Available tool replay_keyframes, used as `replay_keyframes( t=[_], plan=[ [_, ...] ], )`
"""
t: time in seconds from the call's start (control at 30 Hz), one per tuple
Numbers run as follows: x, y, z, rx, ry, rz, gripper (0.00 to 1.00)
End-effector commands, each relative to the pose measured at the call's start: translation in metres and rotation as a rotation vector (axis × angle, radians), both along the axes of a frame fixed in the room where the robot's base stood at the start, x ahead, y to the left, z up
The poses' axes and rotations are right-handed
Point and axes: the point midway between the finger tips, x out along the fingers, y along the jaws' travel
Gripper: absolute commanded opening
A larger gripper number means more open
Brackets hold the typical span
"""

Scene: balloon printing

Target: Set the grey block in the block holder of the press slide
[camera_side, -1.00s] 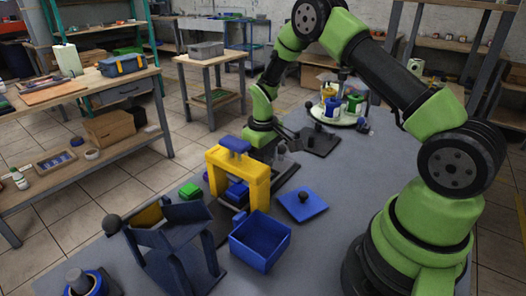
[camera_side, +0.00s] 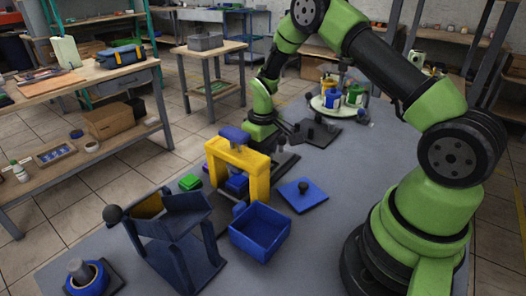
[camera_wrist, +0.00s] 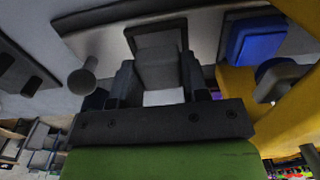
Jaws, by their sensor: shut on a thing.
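In the wrist view the grey block (camera_wrist: 160,68) sits between the two dark fingers of my gripper (camera_wrist: 158,82), which is shut on it. A dark squared edge, seemingly the block holder (camera_wrist: 157,38), lies right at the block's far end. I cannot tell whether the block is above it or inside it. The press slide (camera_wrist: 105,42) runs beneath as a grey strip with a round knob (camera_wrist: 82,80). In the side view my gripper (camera_side: 262,142) is low behind the yellow press (camera_side: 257,180), which hides the block and holder.
A blue pad (camera_wrist: 255,40) is under the press, close to my gripper's right. In the side view, a blue open box (camera_side: 262,232), a blue lid with a knob (camera_side: 302,195) and a navy stand (camera_side: 180,235) are in front. A round tray of pots (camera_side: 338,108) stands behind.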

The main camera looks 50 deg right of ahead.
Motion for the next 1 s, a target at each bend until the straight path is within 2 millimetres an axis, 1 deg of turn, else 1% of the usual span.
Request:
replay_keyframes(
  t=[0.43,1.0],
  plan=[
    [0.0,0.0,-0.001,0.0,0.0,0.0,0.19],
    [0.0,0.0,-0.015,0.0,0.0,0.0,0.19]
  ],
)
